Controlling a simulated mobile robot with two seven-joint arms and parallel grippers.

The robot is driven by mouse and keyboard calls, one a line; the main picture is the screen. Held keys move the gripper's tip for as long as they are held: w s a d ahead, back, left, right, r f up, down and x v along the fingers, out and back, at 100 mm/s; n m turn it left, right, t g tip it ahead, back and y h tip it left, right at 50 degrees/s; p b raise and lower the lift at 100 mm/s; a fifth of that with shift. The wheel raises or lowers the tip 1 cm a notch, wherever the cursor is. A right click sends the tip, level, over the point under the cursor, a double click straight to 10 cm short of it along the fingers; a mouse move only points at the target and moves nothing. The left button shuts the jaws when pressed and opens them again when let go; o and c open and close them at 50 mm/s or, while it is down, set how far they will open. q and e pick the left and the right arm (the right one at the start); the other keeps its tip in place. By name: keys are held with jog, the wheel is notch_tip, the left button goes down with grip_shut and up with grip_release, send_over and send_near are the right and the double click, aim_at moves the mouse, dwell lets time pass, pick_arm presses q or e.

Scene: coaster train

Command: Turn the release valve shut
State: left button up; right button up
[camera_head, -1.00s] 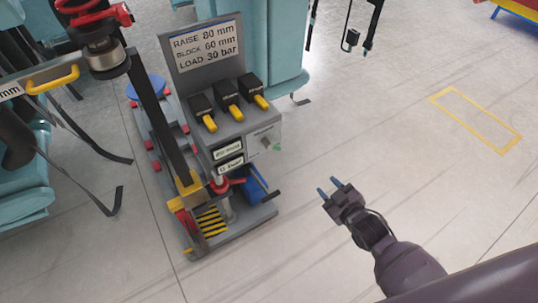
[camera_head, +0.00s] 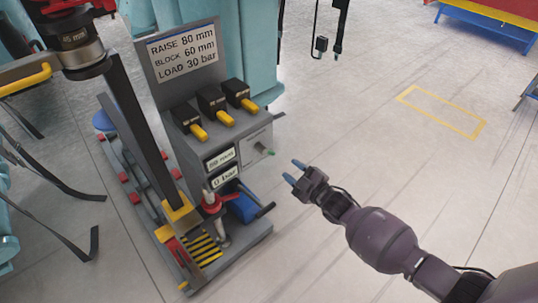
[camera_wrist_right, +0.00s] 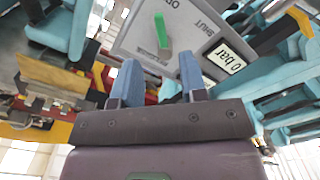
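The release valve (camera_head: 264,150) has a green-tipped lever on the right part of the grey control panel. In the right wrist view the green lever (camera_wrist_right: 162,32) stands just beyond my fingertips, near the OPEN and SHUT labels, the first partly cut off. Which label it points to I cannot tell for sure. My right gripper (camera_head: 293,171) is open and empty, a short way right of and below the valve in the head view. Its two blue fingers (camera_wrist_right: 159,75) are apart, with nothing between them. My left gripper is not in view.
Three black levers with yellow handles (camera_head: 226,118) sit above the valve, below a sign (camera_head: 183,53). Two readouts are below; the lower (camera_head: 225,177) shows 0 bar. Floor to the right is open.

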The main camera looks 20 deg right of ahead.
aim_at(273, 154)
jog(key=shift+b+x, duration=1.25)
jog(key=shift+x, duration=3.8)
jog(key=shift+c, duration=0.3)
jog(key=shift+f, duration=0.1)
grip_shut()
